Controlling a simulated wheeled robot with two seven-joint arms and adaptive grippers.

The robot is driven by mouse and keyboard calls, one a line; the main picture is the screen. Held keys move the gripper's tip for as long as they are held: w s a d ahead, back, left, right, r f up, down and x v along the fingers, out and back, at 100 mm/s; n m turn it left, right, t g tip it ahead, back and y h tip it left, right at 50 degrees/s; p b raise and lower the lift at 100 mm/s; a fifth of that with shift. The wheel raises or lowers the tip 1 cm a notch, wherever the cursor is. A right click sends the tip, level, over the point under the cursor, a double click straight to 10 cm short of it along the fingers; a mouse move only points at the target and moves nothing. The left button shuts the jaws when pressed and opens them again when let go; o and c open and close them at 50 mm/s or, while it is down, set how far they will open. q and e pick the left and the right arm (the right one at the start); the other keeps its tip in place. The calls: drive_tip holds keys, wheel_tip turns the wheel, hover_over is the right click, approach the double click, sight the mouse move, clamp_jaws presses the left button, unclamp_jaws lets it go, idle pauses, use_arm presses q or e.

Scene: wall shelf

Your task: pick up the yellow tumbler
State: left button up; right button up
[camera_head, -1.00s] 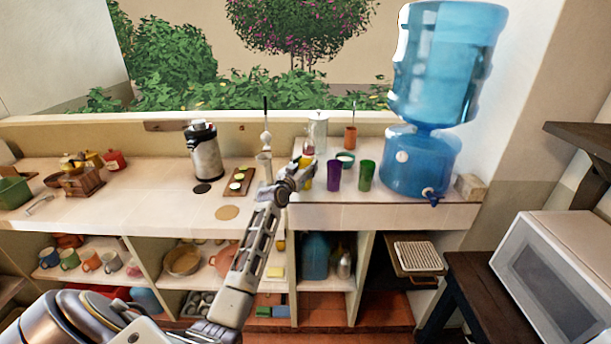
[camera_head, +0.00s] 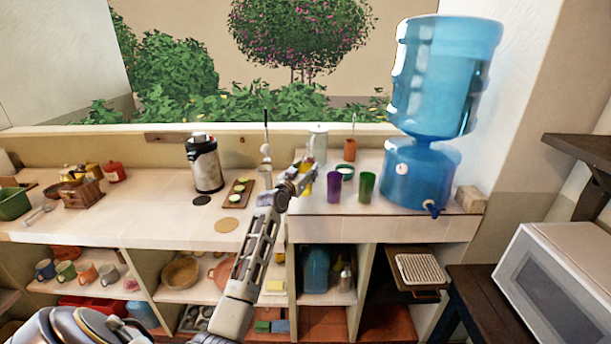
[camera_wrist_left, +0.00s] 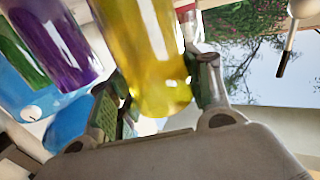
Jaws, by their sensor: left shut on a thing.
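The yellow tumbler (camera_wrist_left: 150,50) fills the middle of the left wrist view, tilted in the picture. My left gripper (camera_wrist_left: 156,95) has a finger on either side of it and is shut on it. In the head view my left gripper (camera_head: 303,172) is above the right counter section, left of the purple tumbler; it hides most of the yellow tumbler there. Whether the tumbler's base is clear of the counter is hard to tell. My right gripper is not in view.
A purple tumbler (camera_head: 333,187) and a green tumbler (camera_head: 366,187) stand close to the right. The blue water dispenser (camera_head: 420,170) is beyond them. A small green bowl (camera_head: 345,173) sits behind. The counter (camera_head: 165,215) at left front has free room.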

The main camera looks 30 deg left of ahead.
use_arm(q)
wheel_tip(320, 180, up, 7)
drive_tip(key=shift+b, duration=0.35)
idle(0.5)
drive_tip(key=shift+r, duration=0.1)
idle(0.9)
